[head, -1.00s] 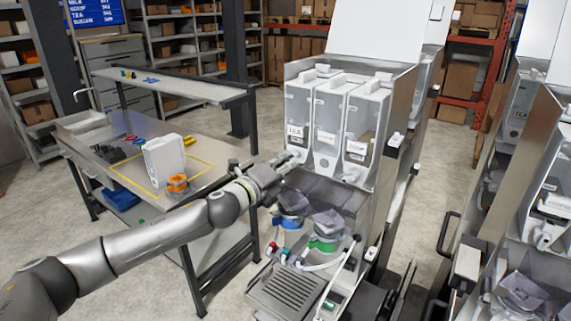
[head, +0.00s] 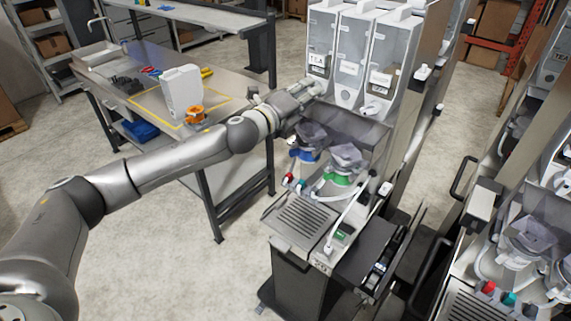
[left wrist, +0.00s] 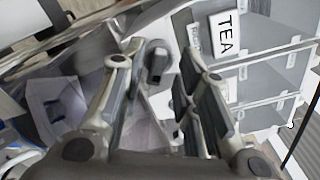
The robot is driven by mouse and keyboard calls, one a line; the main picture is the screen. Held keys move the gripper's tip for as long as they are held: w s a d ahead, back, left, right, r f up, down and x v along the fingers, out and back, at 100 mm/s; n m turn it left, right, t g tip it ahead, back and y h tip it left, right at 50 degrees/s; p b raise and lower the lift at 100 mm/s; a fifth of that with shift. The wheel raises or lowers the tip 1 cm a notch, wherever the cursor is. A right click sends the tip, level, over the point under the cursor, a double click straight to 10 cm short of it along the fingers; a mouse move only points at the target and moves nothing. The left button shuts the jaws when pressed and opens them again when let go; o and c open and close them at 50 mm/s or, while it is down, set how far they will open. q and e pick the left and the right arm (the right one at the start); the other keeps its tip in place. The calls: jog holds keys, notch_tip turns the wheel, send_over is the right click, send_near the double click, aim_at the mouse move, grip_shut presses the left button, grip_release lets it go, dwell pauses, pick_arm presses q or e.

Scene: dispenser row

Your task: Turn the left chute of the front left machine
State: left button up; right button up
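The front left machine (head: 405,75) stands right of centre in the head view, with three clear canisters in a row. The left canister (head: 322,38) carries a TEA label, which also shows large in the left wrist view (left wrist: 225,33). My left gripper (head: 314,89) is at the foot of this canister and hides its chute in the head view. Contact cannot be told. My right gripper is not in view.
Below the canisters are mixing bowls with a blue collar (head: 305,155) and a green collar (head: 342,179), and a drip grate (head: 303,219). A steel table (head: 130,65) with a white container (head: 182,92) stands left. Another machine (head: 520,240) stands right.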

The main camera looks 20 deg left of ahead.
pick_arm(q)
jog(key=shift+f, duration=0.2)
jog(key=s+a+n+b, duration=0.25)
jog(key=s+n, duration=0.25)
jog(key=n, duration=0.7)
jog(key=s+a+n+b, duration=0.25)
jog(key=s+n, duration=0.25)
jog(key=n, duration=0.7)
jog(key=s+d+f+g+y, duration=0.1)
jog(key=s+f+g, duration=0.1)
jog(key=s+f, duration=0.3)
jog(key=s+d+f+n+g+y, duration=0.1)
jog(key=s+f, duration=0.3)
jog(key=f, duration=0.8)
jog(key=s+d+f+g+y, duration=0.2)
jog(key=s+f, duration=0.3)
jog(key=f, duration=0.3)
jog(key=shift+s+d+f+g, duration=0.2)
jog(key=shift+s+d+g, duration=0.1)
jog(key=shift+g, duration=0.5)
